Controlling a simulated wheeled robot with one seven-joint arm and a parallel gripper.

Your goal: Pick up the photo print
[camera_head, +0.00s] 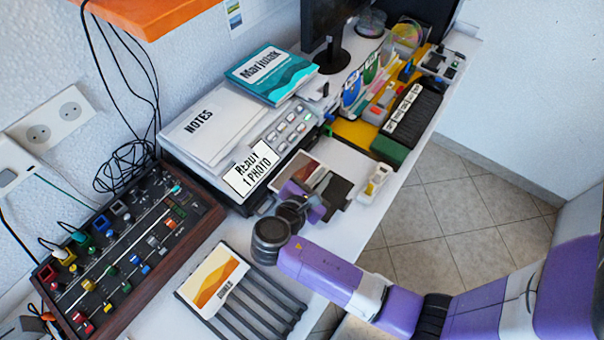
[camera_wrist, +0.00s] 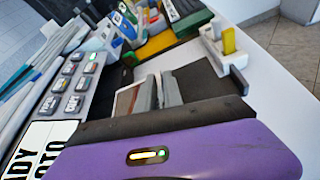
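The photo print (camera_head: 312,173), with a brown and reddish picture and a pale border, lies at the front of the grey printer on the desk. In the wrist view a strip of the print (camera_wrist: 127,98) shows just left of the fingers. My gripper (camera_head: 322,198) is low over the print's near side and hides part of it. In the wrist view the two grey fingertips of my gripper (camera_wrist: 159,91) are close together with a narrow dark gap. Whether the print's edge is between them cannot be told.
The printer (camera_head: 290,125) with buttons and a "READY 1 PHOTO" sign (camera_head: 250,168) stands behind. A mixer (camera_head: 125,255) is at left, a slatted rack (camera_head: 250,305) with a print in front. A small white holder (camera_head: 374,184) and green block (camera_head: 389,151) are close on the right.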

